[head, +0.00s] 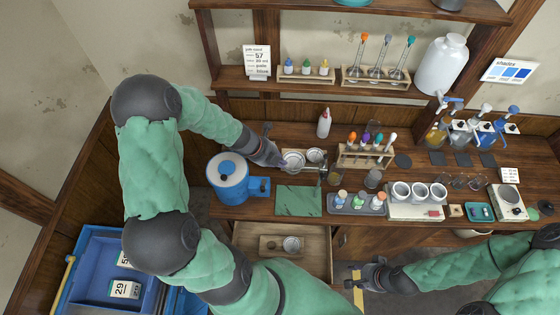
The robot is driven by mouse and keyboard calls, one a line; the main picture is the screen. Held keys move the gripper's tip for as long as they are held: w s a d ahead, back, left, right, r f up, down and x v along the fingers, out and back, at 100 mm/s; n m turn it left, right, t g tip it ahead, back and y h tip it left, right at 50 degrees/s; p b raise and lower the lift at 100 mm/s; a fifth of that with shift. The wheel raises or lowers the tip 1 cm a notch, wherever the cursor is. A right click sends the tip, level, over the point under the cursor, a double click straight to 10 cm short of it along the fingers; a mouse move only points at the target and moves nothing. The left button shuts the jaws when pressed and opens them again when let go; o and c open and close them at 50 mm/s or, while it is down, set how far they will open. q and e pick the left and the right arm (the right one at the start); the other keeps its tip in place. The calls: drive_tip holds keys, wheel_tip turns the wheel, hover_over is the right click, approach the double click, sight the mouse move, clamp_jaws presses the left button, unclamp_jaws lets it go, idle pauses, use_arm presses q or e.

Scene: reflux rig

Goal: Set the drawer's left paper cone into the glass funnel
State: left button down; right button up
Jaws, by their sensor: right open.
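The drawer (320,262) stands open below the bench. In it a wooden holder (268,252) has one pale round paper cone (291,244) on its right; its left place shows no cone. My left gripper (284,163) is over the bench, right of the blue jug. A pale, round, open-topped thing (293,157) is at its fingertips, and a second one (315,155) is just right of it. I cannot tell which is paper and which is glass, or whether the fingers grip one. My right gripper (356,278) is open and empty in front of the bench, right of the drawer.
A blue jug (229,184) stands left of a green mat (298,201). A vial tray (357,203), white cups (420,192) and a wooden rack (365,157) are to the right. A white squeeze bottle (324,124) stands behind. A blue bin (88,262) is lower left.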

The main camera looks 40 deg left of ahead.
use_arm(q)
drive_tip(key=c, duration=1.4)
unclamp_jaws()
drive_tip(key=shift+o, duration=0.2)
drive_tip(key=shift+r, duration=0.1)
wheel_tip(320, 180, up, 6)
drive_tip(key=p, duration=0.6)
